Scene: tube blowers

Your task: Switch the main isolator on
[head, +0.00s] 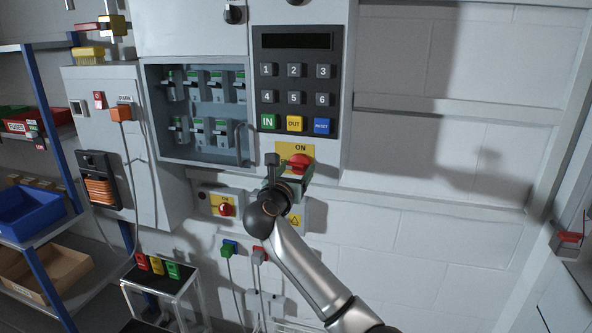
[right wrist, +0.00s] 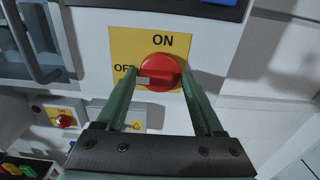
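The main isolator is a red rotary knob (head: 299,162) on a yellow plate marked ON at the top and OFF at the left. In the right wrist view, the knob (right wrist: 160,70) has a white mark on its left side, on the OFF side. My right gripper (head: 288,168) is at the knob. Its two green fingers (right wrist: 157,82) are spread, one on each side of the knob. I cannot tell whether they touch it. The OFF label is partly hidden by the left finger. My left gripper is not in view.
A keypad (head: 296,85) is above the isolator, and an open breaker box (head: 200,112) is to its left. A smaller yellow plate with a red knob (head: 225,209) is below left. A blue-framed shelf with bins (head: 28,214) stands far left.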

